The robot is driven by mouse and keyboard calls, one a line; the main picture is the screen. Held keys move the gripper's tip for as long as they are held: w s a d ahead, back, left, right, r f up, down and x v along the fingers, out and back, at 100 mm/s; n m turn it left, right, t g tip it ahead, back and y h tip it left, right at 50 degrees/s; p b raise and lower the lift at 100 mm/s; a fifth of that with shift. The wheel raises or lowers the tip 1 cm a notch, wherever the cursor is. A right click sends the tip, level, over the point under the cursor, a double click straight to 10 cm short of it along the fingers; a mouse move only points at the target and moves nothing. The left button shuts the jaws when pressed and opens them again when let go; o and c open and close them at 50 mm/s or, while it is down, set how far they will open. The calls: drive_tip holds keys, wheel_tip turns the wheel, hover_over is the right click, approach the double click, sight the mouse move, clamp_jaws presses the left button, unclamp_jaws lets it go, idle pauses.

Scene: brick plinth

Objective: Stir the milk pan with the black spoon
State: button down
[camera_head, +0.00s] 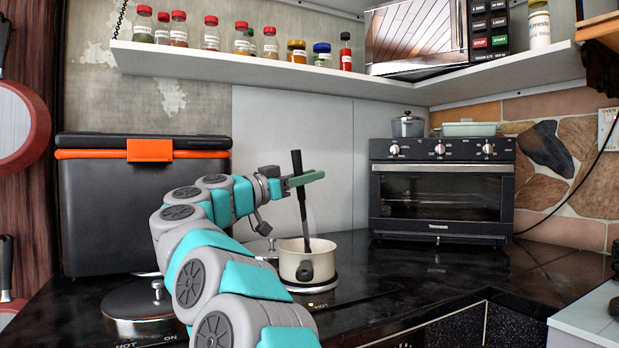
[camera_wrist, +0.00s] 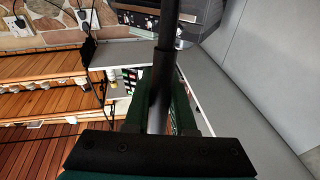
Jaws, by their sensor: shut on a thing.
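The milk pan (camera_head: 291,266) is a small cream pan with a black handle pointing toward the camera. It sits on a round hotplate (camera_head: 325,284) on the dark counter. My gripper (camera_head: 300,180) is above the pan, its green fingers shut on the black spoon (camera_head: 301,208). The spoon stands nearly upright, with its lower end inside the pan's opening. The spoon's tip and the pan's contents are hidden by the pan wall. In the wrist view the dark spoon shaft (camera_wrist: 167,50) runs between the fingers (camera_wrist: 165,108).
A black toaster oven (camera_head: 440,190) stands behind at the right, with a small pot (camera_head: 408,126) on top. A dark box with an orange latch (camera_head: 149,150) stands at the left. A shelf (camera_head: 300,73) with jars runs above.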

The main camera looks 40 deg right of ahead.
drive_tip(key=shift+w, duration=0.25)
drive_tip(key=shift+r, duration=0.1)
wheel_tip(320, 180, up, 7)
idle(0.9)
idle(1.2)
